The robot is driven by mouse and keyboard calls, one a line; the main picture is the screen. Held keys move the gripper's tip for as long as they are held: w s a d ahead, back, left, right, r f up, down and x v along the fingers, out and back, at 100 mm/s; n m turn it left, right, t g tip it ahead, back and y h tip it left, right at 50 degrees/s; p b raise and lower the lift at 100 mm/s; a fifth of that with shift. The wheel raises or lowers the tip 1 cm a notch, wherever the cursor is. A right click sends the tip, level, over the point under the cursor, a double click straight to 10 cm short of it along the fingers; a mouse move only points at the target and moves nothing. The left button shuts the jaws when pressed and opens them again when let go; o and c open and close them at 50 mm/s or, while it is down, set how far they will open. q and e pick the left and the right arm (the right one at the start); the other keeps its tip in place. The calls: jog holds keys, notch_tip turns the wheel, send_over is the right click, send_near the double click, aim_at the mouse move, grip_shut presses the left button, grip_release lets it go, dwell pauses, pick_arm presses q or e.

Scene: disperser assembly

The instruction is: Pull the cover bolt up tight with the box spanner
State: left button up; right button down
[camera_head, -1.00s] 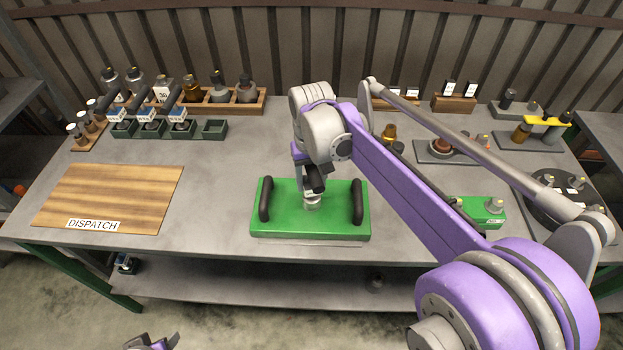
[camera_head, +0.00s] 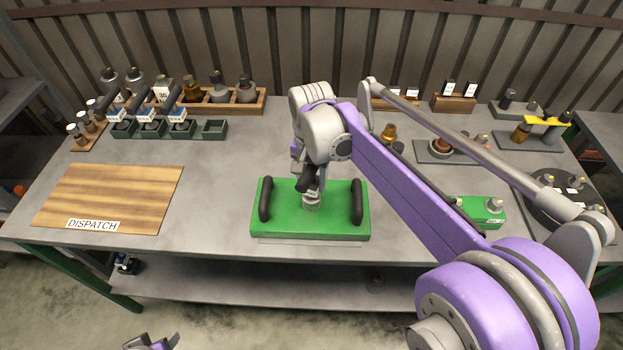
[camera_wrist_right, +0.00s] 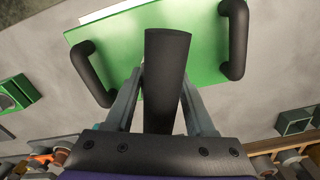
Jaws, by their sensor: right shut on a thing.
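My right gripper (camera_head: 308,178) is over the middle of the green fixture (camera_head: 285,228), which has two black side handles. In the right wrist view the gripper's two fingers are shut on a thick black handle (camera_wrist_right: 166,65), which I take to be the box spanner's. The fixture also shows there (camera_wrist_right: 115,45), behind the handle. A grey metal cylindrical part (camera_head: 312,201) stands at the fixture's centre, right under the gripper. The cover bolt is hidden, so I cannot tell how it sits. Only the tip of my left gripper (camera_head: 152,343) shows at the bottom edge.
A wooden DISPATCH board (camera_head: 110,195) lies at the left. Dark bins (camera_head: 214,129) and a wooden rack (camera_head: 262,97) of bottles stand behind. A smaller green block (camera_head: 482,209) and a dark round tray (camera_head: 560,205) are at the right. The bench between board and fixture is clear.

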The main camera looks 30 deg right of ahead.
aim_at(311, 166)
pick_arm(q)
jog(key=shift+r, duration=0.1)
dwell(0.3)
pick_arm(e)
jog(key=shift+r, duration=0.1)
pick_arm(q)
jog(key=shift+w+r+p, duration=0.2)
jog(key=shift+r+p, duration=0.3)
jog(key=shift+r, duration=0.15)
jog(key=shift+w+r+p, duration=0.25)
jog(key=shift+r+p, duration=0.3)
jog(key=shift+r, duration=0.1)
jog(key=shift+w+r+p, duration=0.2)
jog(key=shift+r+p, duration=0.3)
jog(key=shift+r, duration=0.15)
pick_arm(e)
jog(key=shift+r, duration=2.45)
